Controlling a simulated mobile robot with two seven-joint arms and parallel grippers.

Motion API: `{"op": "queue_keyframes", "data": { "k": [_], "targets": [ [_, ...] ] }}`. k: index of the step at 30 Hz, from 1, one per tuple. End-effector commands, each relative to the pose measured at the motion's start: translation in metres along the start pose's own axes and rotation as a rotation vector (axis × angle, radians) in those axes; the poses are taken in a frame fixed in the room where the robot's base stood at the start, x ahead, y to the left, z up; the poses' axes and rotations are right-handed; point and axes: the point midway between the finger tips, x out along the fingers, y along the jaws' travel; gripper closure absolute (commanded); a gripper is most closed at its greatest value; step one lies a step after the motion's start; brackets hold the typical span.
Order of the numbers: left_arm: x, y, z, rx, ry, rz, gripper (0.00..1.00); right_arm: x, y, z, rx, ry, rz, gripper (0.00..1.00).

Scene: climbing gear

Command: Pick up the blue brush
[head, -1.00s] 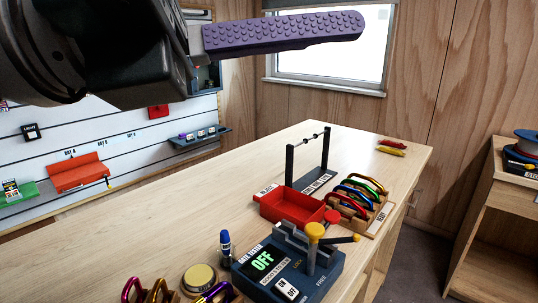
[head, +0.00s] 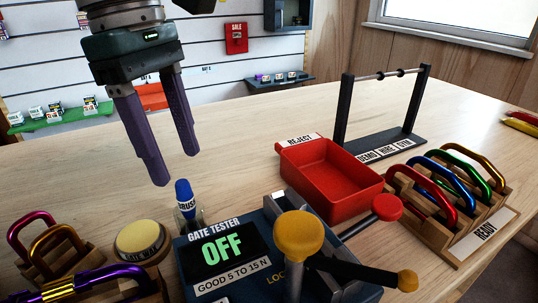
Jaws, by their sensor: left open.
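The blue brush (head: 186,200) stands upright just behind the gate tester, with a label reading BRUSH on its blue upper part. Its lower part looks to be in a small clear holder, partly hidden by the tester. My left gripper (head: 178,170) hangs above and a little to the left of the brush. Its two purple fingers point down, apart and empty, with the tips slightly higher in the picture than the brush top. The fingers do not appear to touch the brush. My right gripper does not show.
The gate tester (head: 222,278), reading OFF, stands in front of the brush. A red reject tray (head: 325,178), carabiner rack (head: 480,228) and black frame (head: 345,110) stand right.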

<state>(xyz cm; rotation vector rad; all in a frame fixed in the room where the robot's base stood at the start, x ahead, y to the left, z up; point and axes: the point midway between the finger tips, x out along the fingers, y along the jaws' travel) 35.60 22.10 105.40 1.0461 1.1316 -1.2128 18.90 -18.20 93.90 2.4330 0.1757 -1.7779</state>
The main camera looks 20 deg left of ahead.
Motion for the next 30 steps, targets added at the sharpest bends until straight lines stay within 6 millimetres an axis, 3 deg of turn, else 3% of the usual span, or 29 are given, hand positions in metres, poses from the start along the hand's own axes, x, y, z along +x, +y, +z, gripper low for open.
{"op": "queue_keyframes", "data": {
  "k": [9,18,30],
  "targets": [
    [0.045,-0.007,-0.001,0.001,-0.002,-0.004,0.40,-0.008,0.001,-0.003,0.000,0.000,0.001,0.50],
    [0.050,-0.006,-0.002,0.001,-0.002,-0.001,0.41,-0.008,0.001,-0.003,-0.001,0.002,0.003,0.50],
    [0.050,-0.006,-0.002,0.001,-0.002,-0.001,0.86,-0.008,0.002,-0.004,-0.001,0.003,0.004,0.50]
  ]
}}
